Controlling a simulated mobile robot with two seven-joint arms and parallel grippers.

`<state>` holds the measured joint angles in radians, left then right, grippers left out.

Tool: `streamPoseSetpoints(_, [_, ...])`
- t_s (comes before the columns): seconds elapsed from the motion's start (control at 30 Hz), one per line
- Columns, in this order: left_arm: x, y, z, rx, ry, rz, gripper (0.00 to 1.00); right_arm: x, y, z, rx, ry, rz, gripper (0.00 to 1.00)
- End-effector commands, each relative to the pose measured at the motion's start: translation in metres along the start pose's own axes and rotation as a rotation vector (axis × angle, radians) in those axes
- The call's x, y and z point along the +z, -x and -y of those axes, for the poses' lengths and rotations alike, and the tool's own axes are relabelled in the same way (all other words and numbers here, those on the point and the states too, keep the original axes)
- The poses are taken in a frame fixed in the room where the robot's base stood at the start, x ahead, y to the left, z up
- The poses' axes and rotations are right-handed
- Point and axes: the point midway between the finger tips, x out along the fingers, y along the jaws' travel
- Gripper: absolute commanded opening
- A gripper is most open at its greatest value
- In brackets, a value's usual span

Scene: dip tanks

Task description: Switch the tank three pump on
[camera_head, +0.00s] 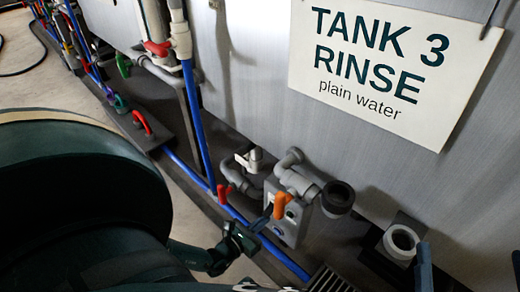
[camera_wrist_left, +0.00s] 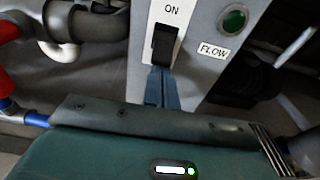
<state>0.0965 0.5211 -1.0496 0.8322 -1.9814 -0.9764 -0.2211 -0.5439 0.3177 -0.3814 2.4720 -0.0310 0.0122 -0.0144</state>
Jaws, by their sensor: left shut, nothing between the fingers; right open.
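The tank three sign (camera_head: 395,65) hangs on the grey tank wall. Below it stands a grey pump box (camera_head: 292,226). In the left wrist view, the box face (camera_wrist_left: 205,65) carries a black switch (camera_wrist_left: 165,42) just under an "ON" label. A dark green round lamp (camera_wrist_left: 234,18) sits above a "FLOW" label. My left gripper (camera_head: 266,214) is shut and empty, at the box face. Its fingertips (camera_wrist_left: 162,78) are right below the switch and overlap its lower end; I cannot tell if they touch. My right gripper (camera_head: 470,268) is open at the lower right, only its fingers showing.

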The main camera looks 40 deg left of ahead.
Motion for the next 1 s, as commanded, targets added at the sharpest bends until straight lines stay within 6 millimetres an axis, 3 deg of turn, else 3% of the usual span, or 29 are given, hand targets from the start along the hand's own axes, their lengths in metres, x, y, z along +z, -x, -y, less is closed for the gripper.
streamPoseSetpoints(0.1, [0.008,0.000,0.004,0.000,0.001,-0.003,0.00,0.011,0.009,0.007,0.012,-0.057,0.089,1.00])
streamPoseSetpoints(0.6, [0.038,0.007,0.008,0.000,0.003,-0.405,0.00,-0.003,0.013,-0.009,0.045,0.119,0.222,1.00])
streamPoseSetpoints(0.67, [0.024,0.007,0.008,-0.001,0.000,-0.398,0.00,0.009,0.017,-0.007,0.041,0.123,0.210,1.00])
streamPoseSetpoints(1.0, [0.030,0.008,0.007,0.000,0.000,-0.393,0.00,0.004,0.015,-0.007,0.039,0.123,0.207,1.00])
